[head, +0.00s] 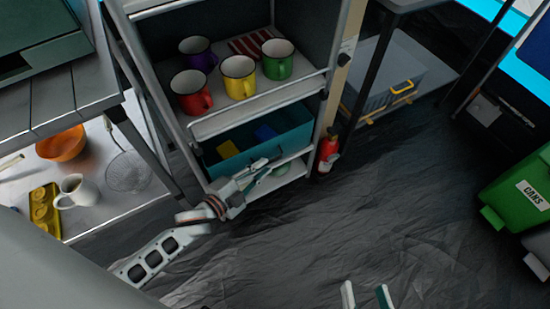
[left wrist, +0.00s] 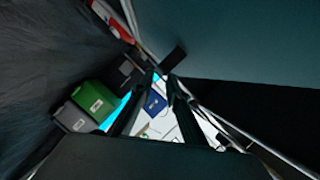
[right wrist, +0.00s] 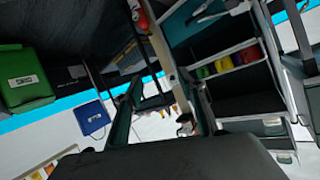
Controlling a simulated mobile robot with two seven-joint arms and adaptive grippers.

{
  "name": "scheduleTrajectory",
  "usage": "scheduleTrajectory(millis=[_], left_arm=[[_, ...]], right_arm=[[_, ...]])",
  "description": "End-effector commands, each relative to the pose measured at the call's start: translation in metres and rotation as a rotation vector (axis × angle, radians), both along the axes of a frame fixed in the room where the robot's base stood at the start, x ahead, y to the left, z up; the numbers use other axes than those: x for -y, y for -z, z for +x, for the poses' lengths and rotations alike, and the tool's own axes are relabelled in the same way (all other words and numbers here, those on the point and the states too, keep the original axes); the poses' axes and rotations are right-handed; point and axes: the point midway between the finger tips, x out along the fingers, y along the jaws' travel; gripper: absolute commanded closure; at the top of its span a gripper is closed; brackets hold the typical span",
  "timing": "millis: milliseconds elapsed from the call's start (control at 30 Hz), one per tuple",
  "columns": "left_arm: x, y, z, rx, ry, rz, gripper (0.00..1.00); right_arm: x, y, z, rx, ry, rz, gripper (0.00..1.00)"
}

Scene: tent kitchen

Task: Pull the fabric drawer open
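The fabric drawer (head: 292,124) is a teal box in the shelf unit, below the shelf with the mugs. Blue and yellow items show inside it. My left gripper (head: 262,170) is low in front of the drawer. In the left wrist view the teal surface (left wrist: 245,40) fills the upper right, and a small dark tab (left wrist: 174,58) shows at the left fingertips (left wrist: 163,76). The fingertips are close together; whether they hold the tab is unclear. My right gripper (head: 367,296) is open and empty above the floor, away from the shelf; its spread fingers show in the right wrist view (right wrist: 168,90).
Several coloured mugs (head: 239,77) stand on the shelf above the drawer. A red extinguisher (head: 328,150) stands beside the shelf's right post. A table (head: 110,205) with a bowl and jug is at the left. A green bin (head: 520,190) is at the right. The dark floor (head: 390,215) between is clear.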

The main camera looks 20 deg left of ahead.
Motion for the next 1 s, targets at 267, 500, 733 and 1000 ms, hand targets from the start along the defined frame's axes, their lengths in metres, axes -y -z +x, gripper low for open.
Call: scheduleTrajectory(millis=[267, 500, 733, 1000], left_arm=[[0.012, 0.013, 0.035, -0.007, -0.001, -0.002, 0.85], [0.018, 0.015, 0.05, -0.005, 0.0, -0.002, 0.85], [0.018, 0.014, 0.052, -0.003, 0.0, -0.002, 0.85], [0.018, 0.014, 0.052, -0.003, -0.001, -0.002, 1.0]], right_arm=[[-0.013, 0.008, -0.007, -0.037, 0.03, 0.102, 0.6], [-0.019, 0.007, -0.008, -0.045, 0.045, 0.154, 0.6], [-0.02, 0.006, -0.008, -0.044, 0.046, 0.157, 0.6], [-0.02, 0.006, -0.008, -0.043, 0.046, 0.157, 0.6]])
